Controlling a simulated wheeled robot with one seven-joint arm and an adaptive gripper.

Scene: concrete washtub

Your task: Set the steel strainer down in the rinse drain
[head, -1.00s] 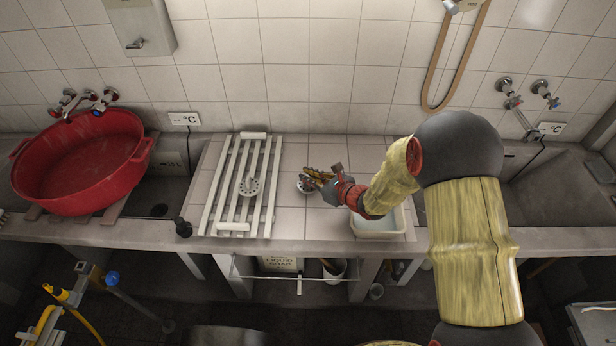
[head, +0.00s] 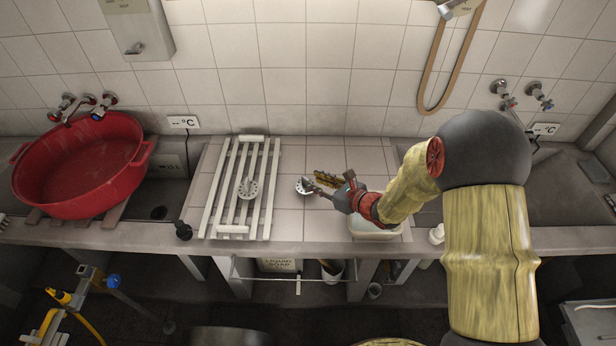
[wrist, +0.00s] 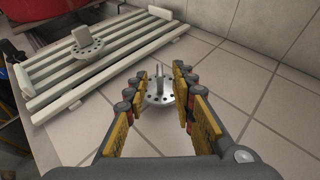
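A round steel strainer (head: 303,187) with holes and an upright stem lies on the tiled counter, left of my gripper. In the wrist view the strainer (wrist: 158,97) shows in the gap between the fingers, its stem upright. A similar holed disc (head: 247,188) with a thicker, block-like handle sits on the white slatted rack. My gripper (head: 324,180) is open with its fingers spread; it also shows in the wrist view (wrist: 161,75). I see no contact with the strainer. A dark round drain hole (head: 158,212) is in the counter right of the red tub.
The white slatted rack (head: 232,172) lies left of the strainer. A red tub (head: 65,190) stands at the far left. A pale basin (head: 372,233) sits below my gripper, partly hidden by the arm. A sink (head: 562,195) is at the right. Tiles behind the strainer are clear.

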